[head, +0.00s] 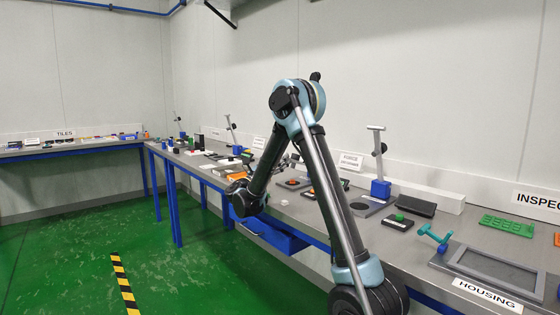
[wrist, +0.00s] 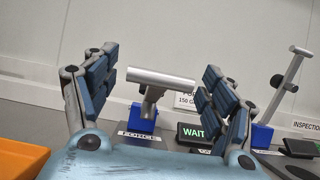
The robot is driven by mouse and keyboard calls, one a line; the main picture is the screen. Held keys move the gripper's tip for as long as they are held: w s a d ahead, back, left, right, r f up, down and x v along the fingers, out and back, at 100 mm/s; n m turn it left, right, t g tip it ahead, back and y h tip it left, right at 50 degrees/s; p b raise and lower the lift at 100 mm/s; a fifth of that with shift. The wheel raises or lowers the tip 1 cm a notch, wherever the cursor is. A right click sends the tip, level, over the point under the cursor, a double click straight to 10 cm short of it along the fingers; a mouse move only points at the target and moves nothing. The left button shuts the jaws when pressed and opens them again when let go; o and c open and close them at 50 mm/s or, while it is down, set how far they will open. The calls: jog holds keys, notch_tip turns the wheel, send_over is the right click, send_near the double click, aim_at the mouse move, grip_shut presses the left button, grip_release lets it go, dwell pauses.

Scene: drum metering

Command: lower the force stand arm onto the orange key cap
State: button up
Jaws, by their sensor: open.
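The force stand shows in the wrist view: its grey arm (wrist: 160,79) with a cross bar rises from a blue base (wrist: 143,118) above a FORCE label. My gripper (wrist: 163,82) is open, with its blue-padded fingers on either side of the grey bar in the picture. I cannot tell how far the bar is from the pads; nothing is gripped. In the head view, my arm hides most of the stand. A small orange piece (head: 292,183) on a dark pad lies beside my arm there; I cannot tell whether it is the key cap. No key cap shows in the wrist view.
A display reading WAIT (wrist: 192,132) stands right of the blue base. A second stand (head: 380,188) with a blue base is further right. An orange container (wrist: 20,158) is at the wrist view's lower left. A teal-handled tool (head: 433,235) and housing tray lie on the bench's right.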

jog(key=v, duration=1)
jog(key=shift+s+a+f, duration=0.15)
jog(key=shift+a+f, duration=0.1)
jog(key=shift+a, duration=0.05)
